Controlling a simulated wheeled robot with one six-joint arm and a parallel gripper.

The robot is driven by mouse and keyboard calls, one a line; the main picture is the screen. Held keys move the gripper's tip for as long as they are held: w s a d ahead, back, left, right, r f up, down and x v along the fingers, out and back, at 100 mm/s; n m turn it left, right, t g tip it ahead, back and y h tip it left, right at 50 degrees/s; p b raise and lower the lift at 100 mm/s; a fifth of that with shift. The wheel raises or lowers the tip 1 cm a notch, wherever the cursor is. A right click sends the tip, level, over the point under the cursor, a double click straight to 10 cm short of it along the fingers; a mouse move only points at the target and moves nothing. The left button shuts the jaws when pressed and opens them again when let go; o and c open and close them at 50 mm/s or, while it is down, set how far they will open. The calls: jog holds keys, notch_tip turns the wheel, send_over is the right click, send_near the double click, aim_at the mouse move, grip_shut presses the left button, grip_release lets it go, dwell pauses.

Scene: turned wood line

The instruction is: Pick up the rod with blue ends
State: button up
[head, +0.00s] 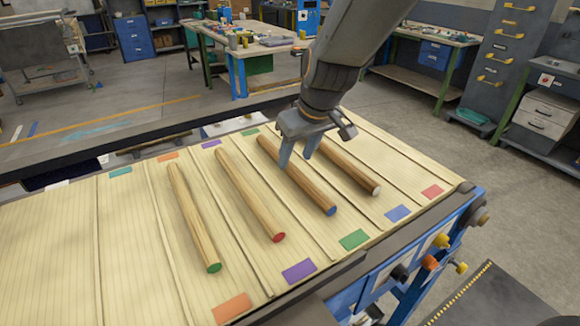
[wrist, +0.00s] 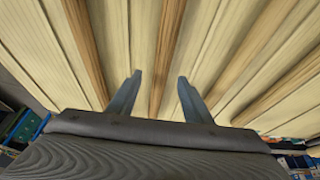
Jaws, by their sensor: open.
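The rod with blue ends (head: 314,192) lies on the slatted wooden bed, third from the left of the rods, its near blue end facing me. My gripper (head: 296,161) is open and empty over the rod's far half, fingers pointing down. In the head view the left finger covers part of this rod. In the wrist view my gripper (wrist: 160,77) has one wooden rod (wrist: 165,50) running between its spread fingers, touching neither as far as I can see.
A green-ended rod (head: 192,218) and a red-ended rod (head: 248,192) lie to the left. A white-ended rod (head: 350,168) lies close on the right. Low ridges separate the lanes, with coloured patches at their ends. The bed's left part is clear.

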aim_at(291, 165)
jog(key=shift+p+x, duration=0.6)
jog(key=shift+x, duration=1.5)
jog(key=shift+a, duration=0.15)
grip_shut()
jog(key=shift+r, duration=0.1)
